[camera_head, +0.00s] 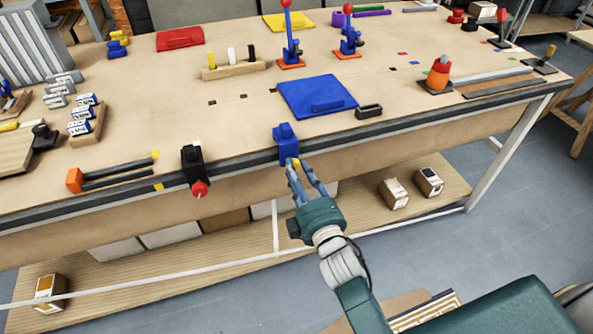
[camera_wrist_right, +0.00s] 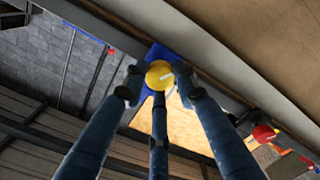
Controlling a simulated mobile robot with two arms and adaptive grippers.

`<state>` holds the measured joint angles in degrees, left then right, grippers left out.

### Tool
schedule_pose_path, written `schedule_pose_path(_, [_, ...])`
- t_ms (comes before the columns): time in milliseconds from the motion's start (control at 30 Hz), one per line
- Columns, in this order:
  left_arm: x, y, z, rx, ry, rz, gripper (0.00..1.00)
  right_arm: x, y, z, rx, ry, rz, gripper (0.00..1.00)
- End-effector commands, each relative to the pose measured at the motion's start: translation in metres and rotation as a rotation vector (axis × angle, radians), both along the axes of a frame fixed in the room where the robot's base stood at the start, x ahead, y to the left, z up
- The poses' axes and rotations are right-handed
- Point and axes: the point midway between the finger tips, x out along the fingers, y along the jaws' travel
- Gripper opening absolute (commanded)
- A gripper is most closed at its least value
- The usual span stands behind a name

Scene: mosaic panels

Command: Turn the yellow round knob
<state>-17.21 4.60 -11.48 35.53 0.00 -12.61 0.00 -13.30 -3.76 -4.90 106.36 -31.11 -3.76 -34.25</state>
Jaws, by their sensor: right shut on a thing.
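The yellow round knob (camera_head: 295,163) sits on the front of a blue block (camera_head: 286,143) fixed at the table's front edge. My right gripper (camera_head: 304,172) reaches up to it from below and in front, with its fingertips around the knob. In the right wrist view the yellow knob (camera_wrist_right: 159,75) shows between the fingertips, with the blue block (camera_wrist_right: 157,53) behind it. The right gripper (camera_wrist_right: 158,82) is shut on the knob. A pale line runs across the knob's face. My left gripper is not in view.
A black block with a red knob (camera_head: 200,189) is fixed to the same edge at the left; the red knob (camera_wrist_right: 263,133) also shows in the wrist view. A blue panel (camera_head: 318,95) lies behind the blue block. Boxes (camera_head: 394,192) stand on the lower shelf.

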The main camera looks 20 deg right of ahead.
Motion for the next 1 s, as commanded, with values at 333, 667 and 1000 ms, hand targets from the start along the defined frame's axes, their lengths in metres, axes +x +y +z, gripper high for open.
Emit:
schedule_pose_path(333, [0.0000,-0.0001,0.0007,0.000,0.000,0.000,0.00,-0.0004,0.0001,-0.0014,0.027,0.003,0.000,0.03])
schedule_pose_path(667, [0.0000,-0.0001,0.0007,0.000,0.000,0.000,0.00,-0.0003,0.0001,-0.0012,0.026,0.003,0.000,0.48])
schedule_pose_path(1000, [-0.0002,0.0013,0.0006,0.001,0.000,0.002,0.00,-0.0038,-0.0001,-0.0008,0.025,0.002,0.000,0.48])
